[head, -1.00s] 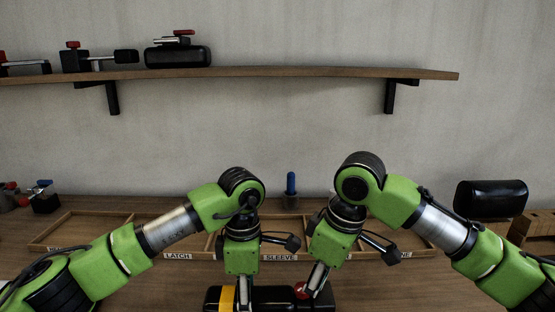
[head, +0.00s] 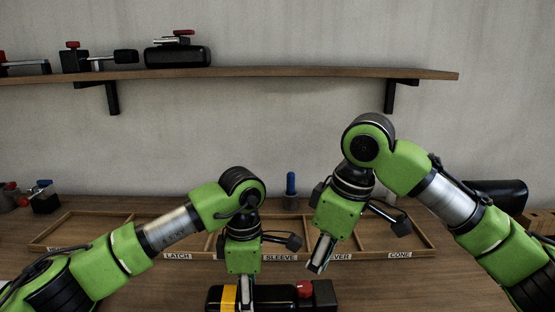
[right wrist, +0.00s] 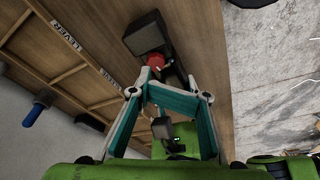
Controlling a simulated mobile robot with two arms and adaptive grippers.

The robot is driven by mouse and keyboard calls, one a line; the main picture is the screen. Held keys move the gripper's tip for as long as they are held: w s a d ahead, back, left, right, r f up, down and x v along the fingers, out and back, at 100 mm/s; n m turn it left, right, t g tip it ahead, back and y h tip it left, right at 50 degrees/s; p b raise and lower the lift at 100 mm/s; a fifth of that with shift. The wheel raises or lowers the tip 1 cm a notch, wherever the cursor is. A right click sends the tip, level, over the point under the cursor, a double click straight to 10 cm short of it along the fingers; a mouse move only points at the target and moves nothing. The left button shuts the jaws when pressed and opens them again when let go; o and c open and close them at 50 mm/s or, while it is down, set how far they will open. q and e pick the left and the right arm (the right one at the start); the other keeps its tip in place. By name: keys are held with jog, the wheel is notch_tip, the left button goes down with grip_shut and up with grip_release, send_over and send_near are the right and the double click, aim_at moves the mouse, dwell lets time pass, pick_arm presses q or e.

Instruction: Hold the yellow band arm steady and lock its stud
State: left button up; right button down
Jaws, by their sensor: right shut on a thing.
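A black device (head: 270,295) lies at the bottom of the head view, partly cut off and partly behind my left gripper. Its yellow band (head: 229,297) is near its left end. A red knob (head: 304,288) is toward its right end, and also shows in the right wrist view (right wrist: 160,62). My left gripper (head: 245,292) points down at the device beside the yellow band; its fingertips are not clear. My right gripper (head: 317,268) is above the device, tilted and apart from the red knob. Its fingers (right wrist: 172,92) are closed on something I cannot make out.
A shallow wooden tray (head: 100,219) with labelled compartments lies behind the device. A blue peg (head: 291,183) stands at the back. A black rounded object (head: 505,192) is at the right, partly hidden by my right arm. A shelf (head: 240,73) holds several clamp-like devices.

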aim_at(311, 294)
jog(key=c, duration=2.7)
grip_release()
grip_shut()
jog(key=shift+w+d+f+g+h, duration=0.1)
jog(key=shift+w+f+g+h, duration=0.25)
jog(key=shift+f, duration=0.65)
jog(key=shift+d+f+g+h, duration=0.1)
jog(key=shift+f+h, duration=0.4)
jog(key=shift+f, duration=0.55)
jog(key=shift+w+d+f+g+h, duration=0.1)
jog(key=shift+w+f+g+h, duration=0.25)
jog(key=shift+f, duration=0.65)
jog(key=shift+w+a, duration=0.1)
jog(key=shift+a, duration=0.5)
jog(key=shift+s+a, duration=0.2)
